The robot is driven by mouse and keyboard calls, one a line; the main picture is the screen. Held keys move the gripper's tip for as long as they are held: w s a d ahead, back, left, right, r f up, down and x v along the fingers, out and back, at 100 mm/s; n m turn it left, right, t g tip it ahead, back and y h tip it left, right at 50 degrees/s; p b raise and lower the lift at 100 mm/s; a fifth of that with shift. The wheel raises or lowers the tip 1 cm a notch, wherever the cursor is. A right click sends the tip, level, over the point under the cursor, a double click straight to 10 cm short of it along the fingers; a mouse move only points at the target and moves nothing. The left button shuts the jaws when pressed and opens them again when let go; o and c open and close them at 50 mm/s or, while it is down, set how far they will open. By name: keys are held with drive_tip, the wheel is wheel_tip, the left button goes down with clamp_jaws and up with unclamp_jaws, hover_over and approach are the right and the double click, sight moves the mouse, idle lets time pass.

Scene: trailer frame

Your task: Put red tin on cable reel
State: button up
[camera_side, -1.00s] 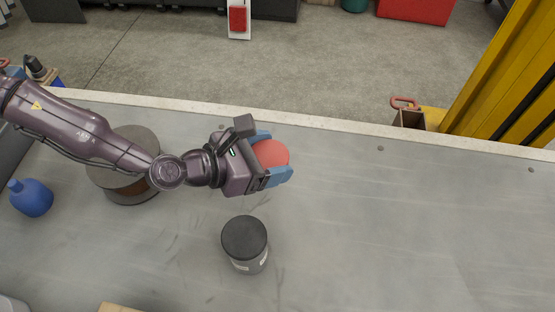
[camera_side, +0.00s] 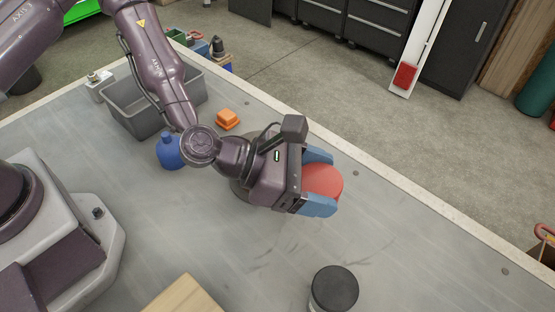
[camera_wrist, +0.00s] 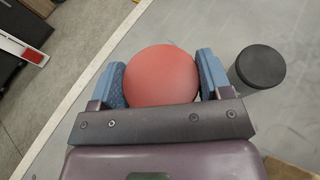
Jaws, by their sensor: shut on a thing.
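My gripper (camera_side: 320,183) is shut on the red tin (camera_side: 324,181), a round red can held between its blue fingers. In the wrist view the tin (camera_wrist: 161,76) shows its round red face between both fingertips (camera_wrist: 162,78). In the side view the tin is held above the grey table. A grey round edge, which looks like the cable reel (camera_side: 238,191), shows beneath my wrist, left of the tin. Most of the reel is hidden by my gripper, and it does not show in the wrist view.
A black-lidded jar (camera_side: 334,289) stands in front of the tin; it also shows in the wrist view (camera_wrist: 261,66). A blue bottle (camera_side: 168,153), orange block (camera_side: 228,119) and grey bin (camera_side: 140,119) are at left. A wooden board (camera_side: 184,296) lies at the front. The right table area is clear.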

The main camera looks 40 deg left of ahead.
drive_tip(key=w+a+r+n+t+y, duration=0.1)
drive_tip(key=w+a, duration=0.2)
drive_tip(key=a, duration=0.5)
drive_tip(key=w+a+r+n+t, duration=0.1)
drive_tip(key=w+a, duration=0.1)
drive_tip(key=a, duration=0.7)
drive_tip(key=shift+m+g, duration=0.5)
drive_tip(key=shift+s+d+f, duration=0.2)
drive_tip(key=shift+f, duration=1.15)
drive_tip(key=shift+s+d+f, duration=0.2)
drive_tip(key=shift+f, duration=1.1)
drive_tip(key=shift+s+d+f, duration=0.2)
drive_tip(key=shift+f, duration=1.15)
drive_tip(key=shift+f, duration=0.15)
drive_tip(key=o, duration=1)
